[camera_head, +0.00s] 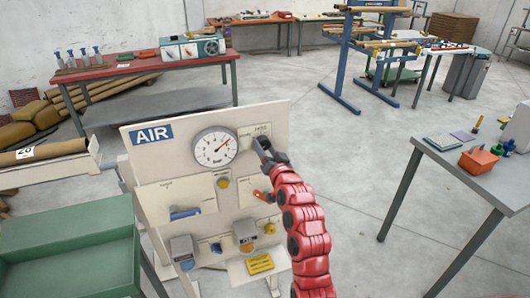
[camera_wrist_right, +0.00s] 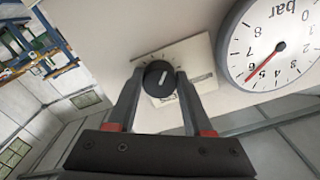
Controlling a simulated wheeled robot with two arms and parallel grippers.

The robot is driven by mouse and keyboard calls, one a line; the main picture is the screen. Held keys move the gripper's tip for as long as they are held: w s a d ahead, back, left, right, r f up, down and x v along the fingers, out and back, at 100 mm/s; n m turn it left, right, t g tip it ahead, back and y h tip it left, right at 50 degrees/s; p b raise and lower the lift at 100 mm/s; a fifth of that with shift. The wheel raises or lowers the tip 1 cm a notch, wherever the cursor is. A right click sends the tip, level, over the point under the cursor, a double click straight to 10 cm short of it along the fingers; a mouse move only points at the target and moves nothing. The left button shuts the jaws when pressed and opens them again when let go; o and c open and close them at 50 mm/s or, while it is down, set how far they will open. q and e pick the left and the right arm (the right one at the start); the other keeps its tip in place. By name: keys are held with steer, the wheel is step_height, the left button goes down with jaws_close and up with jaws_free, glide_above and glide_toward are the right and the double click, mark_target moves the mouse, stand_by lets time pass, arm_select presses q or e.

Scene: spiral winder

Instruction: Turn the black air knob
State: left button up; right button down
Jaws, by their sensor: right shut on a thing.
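The black air knob (camera_wrist_right: 158,76) sits on a pale scale plate on the white AIR panel (camera_head: 137,112). It has a white pointer line. My right gripper (camera_wrist_right: 156,82) has one finger on each side of the knob and is shut on it. In the head view my right gripper (camera_head: 264,149) covers the knob at the panel's upper right. The round pressure gauge (camera_head: 215,148) is just left of the gripper there; the gauge (camera_wrist_right: 282,45) also shows at the right of the wrist view, with a red needle. My left gripper is not in view.
Below on the panel are a blue valve (camera_head: 185,213), a yellow block (camera_head: 260,264) and an orange-red handle (camera_head: 263,196) close to my right arm. A green tray (camera_head: 70,240) stands at left. A grey table (camera_head: 490,180) is at right, with open floor between.

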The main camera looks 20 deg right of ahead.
steer(key=shift+m, duration=0.3)
steer(key=shift+c, duration=1.5)
jaws_free()
steer(key=shift+s, duration=0.1)
steer(key=s+p, duration=0.4)
steer(key=s, duration=1.3)
steer(key=shift+d, duration=0.3)
steer(key=shift+s, duration=0.1)
